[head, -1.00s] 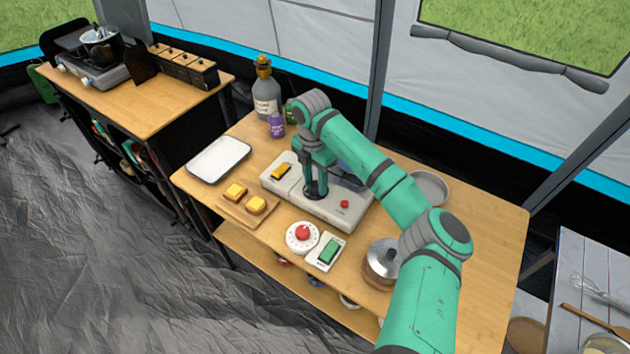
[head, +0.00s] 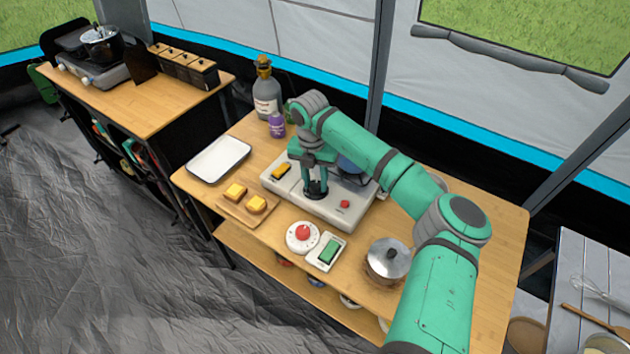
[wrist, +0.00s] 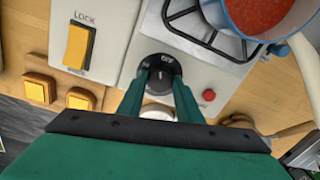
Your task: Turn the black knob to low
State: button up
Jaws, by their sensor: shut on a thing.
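The black knob (wrist: 157,77) sits on the front panel of a light grey stove (head: 335,208). A marking that seems to read OFF shows at its top in the wrist view. My gripper (wrist: 158,72) points down at the panel and is shut on the knob, with a green finger on each side of it. In the head view my gripper (head: 316,190) and wrist hide most of the knob. A yellow switch (wrist: 79,46) beside the word LOCK and a red button (wrist: 209,95) lie on either side of the knob.
A pot of red food (wrist: 265,15) stands by the burner grate. A red-and-white dial timer (head: 302,236), a green-faced device (head: 329,250), a lidded pot (head: 388,262), a board with yellow pieces (head: 240,211) and a white tray (head: 218,158) surround the stove.

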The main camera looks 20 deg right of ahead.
aim_at(317, 187)
jog(key=n, duration=0.6)
jog(key=shift+s+n, duration=0.1)
jog(key=shift+n, duration=0.2)
jog(key=n, duration=0.6)
jog(key=shift+t, duration=0.3)
jog(key=n, duration=0.6)
jog(key=shift+d+n, duration=0.1)
jog(key=shift+n, duration=0.2)
jog(key=n, duration=0.5)
jog(key=shift+n, duration=0.4)
jog(key=o, duration=1)
jog(key=shift+s, duration=0.1)
jog(key=shift+o, duration=0.2)
notch_tip(317, 187, up, 11)
jog(key=shift+s, duration=0.3)
